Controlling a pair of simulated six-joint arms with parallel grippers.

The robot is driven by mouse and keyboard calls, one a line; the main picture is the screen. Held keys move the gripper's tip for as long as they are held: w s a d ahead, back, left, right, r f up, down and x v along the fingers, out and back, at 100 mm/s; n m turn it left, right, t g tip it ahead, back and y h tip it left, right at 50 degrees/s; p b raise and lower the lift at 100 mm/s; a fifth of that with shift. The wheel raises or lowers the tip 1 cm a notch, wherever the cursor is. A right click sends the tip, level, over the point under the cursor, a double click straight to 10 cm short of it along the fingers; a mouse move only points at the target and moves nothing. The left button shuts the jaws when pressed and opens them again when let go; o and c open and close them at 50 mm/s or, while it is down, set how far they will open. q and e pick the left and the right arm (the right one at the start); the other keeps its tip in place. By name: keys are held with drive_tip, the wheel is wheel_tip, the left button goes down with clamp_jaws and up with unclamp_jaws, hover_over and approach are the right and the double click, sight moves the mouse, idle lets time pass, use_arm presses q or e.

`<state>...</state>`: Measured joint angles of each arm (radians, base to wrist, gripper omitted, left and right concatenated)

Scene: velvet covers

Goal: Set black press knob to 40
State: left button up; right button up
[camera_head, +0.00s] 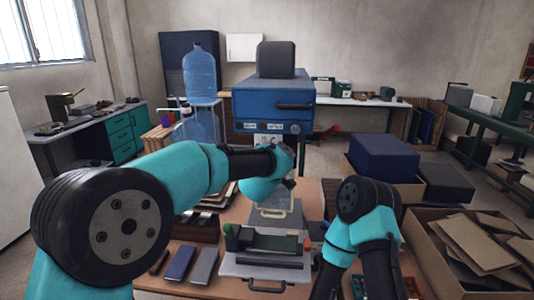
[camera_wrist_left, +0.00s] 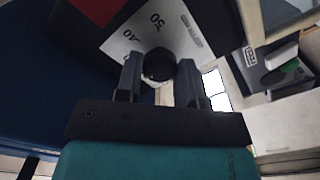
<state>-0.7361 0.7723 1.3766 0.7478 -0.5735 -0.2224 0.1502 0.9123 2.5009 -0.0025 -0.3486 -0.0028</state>
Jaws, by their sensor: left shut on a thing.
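In the left wrist view, the round black press knob (camera_wrist_left: 158,66) sits between the two fingers of my left gripper (camera_wrist_left: 161,82), which is shut on it. Behind the knob is a white dial plate (camera_wrist_left: 178,35) with printed numbers; 50 and what looks like 40 are readable at the upper left. No pointer mark on the knob can be made out. In the head view, the blue press (camera_head: 273,102) stands beyond the table, and my left arm reaches to its lower front. The knob is hidden there behind my arm. My right gripper is not visible; only its arm links show.
A wooden table (camera_head: 230,262) holds a grey case, a green tool (camera_head: 268,242) and several small blocks. An open cardboard box (camera_head: 440,262) with boards stands at the right. A dark blue box (camera_head: 385,157) is behind it. Water bottles (camera_head: 200,75) stand left of the press.

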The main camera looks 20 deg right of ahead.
use_arm(q)
drive_tip(key=m, duration=1)
idle(0.4)
drive_tip(key=o, duration=0.9)
drive_tip(key=v, duration=1.7)
drive_tip(key=shift+s, duration=0.25)
